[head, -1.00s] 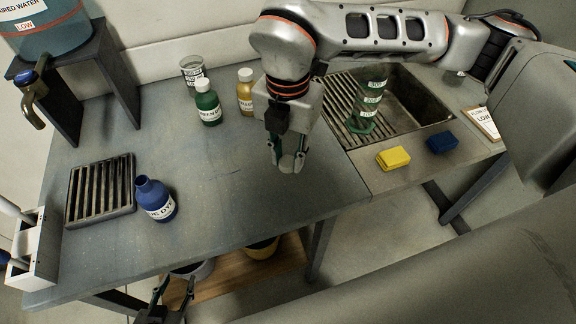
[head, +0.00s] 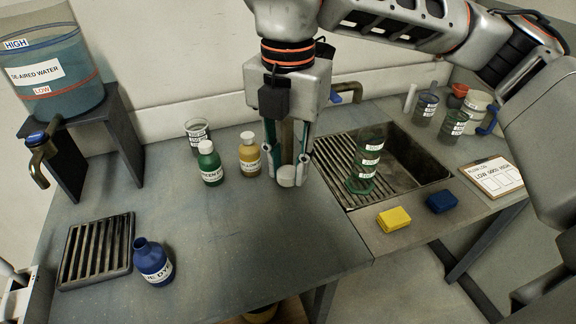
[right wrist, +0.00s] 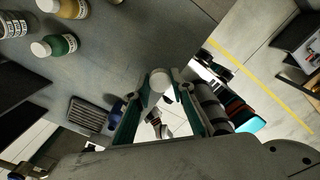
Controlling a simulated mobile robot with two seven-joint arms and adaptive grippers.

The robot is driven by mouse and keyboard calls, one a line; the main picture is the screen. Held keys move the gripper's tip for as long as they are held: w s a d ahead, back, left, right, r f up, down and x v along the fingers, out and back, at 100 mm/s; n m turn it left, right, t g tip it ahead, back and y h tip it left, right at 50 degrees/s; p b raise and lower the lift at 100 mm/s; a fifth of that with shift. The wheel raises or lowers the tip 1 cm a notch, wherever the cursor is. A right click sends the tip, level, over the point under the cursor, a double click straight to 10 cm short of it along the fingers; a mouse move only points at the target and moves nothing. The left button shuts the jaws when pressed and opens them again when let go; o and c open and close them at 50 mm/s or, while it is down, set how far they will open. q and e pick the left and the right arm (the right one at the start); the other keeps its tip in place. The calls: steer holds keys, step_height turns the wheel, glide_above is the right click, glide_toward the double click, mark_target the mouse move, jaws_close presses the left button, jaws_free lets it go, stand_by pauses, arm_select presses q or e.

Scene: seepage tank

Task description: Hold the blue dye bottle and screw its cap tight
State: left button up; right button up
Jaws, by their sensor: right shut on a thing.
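The blue dye bottle (head: 153,262) stands upright on the left of the bench, beside the slotted grate. Its neck is open, with no cap on it. My right gripper (head: 287,172) points down, right of the yellow dye bottle and well away from the blue bottle. It is shut on a round white cap (head: 286,177), which also shows between the fingertips in the right wrist view (right wrist: 159,80). The blue bottle is partly hidden behind a finger in the right wrist view (right wrist: 117,106).
Green (head: 209,164) and yellow (head: 250,154) dye bottles, both white-capped, stand near a beaker (head: 197,133) at the back. The slotted grate (head: 97,250) lies left of the blue bottle. A sink (head: 415,160) with a green cylinder is at right. The bench's middle front is clear.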

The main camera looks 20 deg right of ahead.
steer(key=w+d+m, duration=0.1)
steer(key=d+m, duration=0.3)
steer(key=m, duration=0.6)
steer(key=w+d+f+m, duration=0.1)
steer(key=d+m, duration=0.3)
steer(key=m, duration=0.6)
steer(key=w+d+m, duration=0.2)
steer(key=d+m, duration=0.2)
steer(key=m, duration=0.6)
steer(key=shift+w+f+m, duration=0.2)
steer(key=shift+w+m, duration=0.1)
steer(key=shift+m, duration=0.1)
